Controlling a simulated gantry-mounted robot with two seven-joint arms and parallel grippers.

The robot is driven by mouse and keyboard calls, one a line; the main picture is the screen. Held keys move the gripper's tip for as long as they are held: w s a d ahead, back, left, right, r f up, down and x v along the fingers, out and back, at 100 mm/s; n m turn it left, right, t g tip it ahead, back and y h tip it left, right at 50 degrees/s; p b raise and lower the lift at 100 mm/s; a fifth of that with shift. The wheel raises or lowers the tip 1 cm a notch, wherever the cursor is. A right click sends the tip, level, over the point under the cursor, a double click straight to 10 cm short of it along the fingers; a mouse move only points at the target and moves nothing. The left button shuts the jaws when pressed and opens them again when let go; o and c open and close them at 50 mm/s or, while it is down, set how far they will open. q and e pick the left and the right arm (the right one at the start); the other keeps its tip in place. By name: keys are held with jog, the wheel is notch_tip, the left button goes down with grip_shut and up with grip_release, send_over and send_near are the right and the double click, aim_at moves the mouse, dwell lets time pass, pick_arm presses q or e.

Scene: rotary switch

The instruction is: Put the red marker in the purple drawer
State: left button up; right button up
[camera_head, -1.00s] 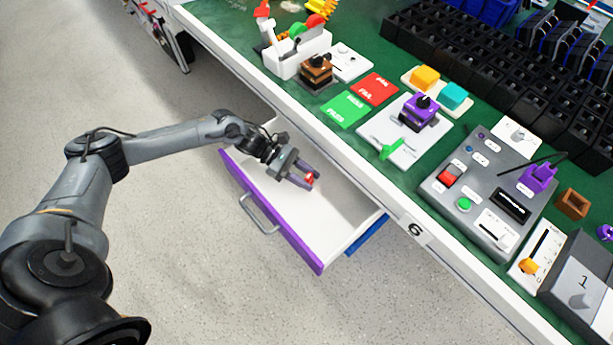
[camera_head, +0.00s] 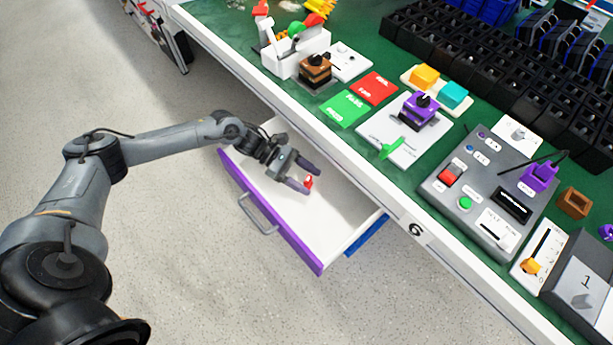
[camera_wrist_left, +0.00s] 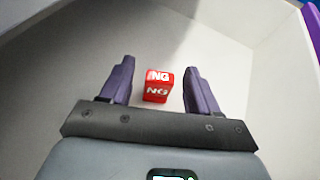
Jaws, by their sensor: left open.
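The purple-fronted drawer (camera_head: 278,223) is pulled open below the bench, its white inside showing. The red marker (camera_head: 308,182) is a small red block; in the left wrist view it (camera_wrist_left: 157,85) bears white "NG" lettering. It appears to rest on the white drawer floor, though the head view cannot settle any small gap. My left gripper (camera_head: 307,178) reaches inside the drawer. Its purple fingers are open on both sides of the marker, with clear gaps to it in the left wrist view. My right gripper is not in view.
Above the drawer is the green bench top with a white edge (camera_head: 400,225). Red and green cards (camera_head: 345,108), a purple rotary switch (camera_head: 420,112) and a grey control box (camera_head: 480,190) stand on it. The drawer's right part is empty.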

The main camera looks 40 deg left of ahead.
pick_arm(q)
jog(key=shift+r+p, duration=0.35)
jog(key=shift+r, duration=0.05)
jog(key=shift+r+p, duration=0.35)
jog(key=shift+p, duration=0.15)
jog(key=v, duration=0.6)
jog(key=shift+a+p, duration=0.25)
jog(key=shift+p, duration=0.1)
jog(key=shift+s+a+r, duration=0.15)
jog(key=shift+s+a, duration=0.05)
jog(key=shift+a, duration=0.25)
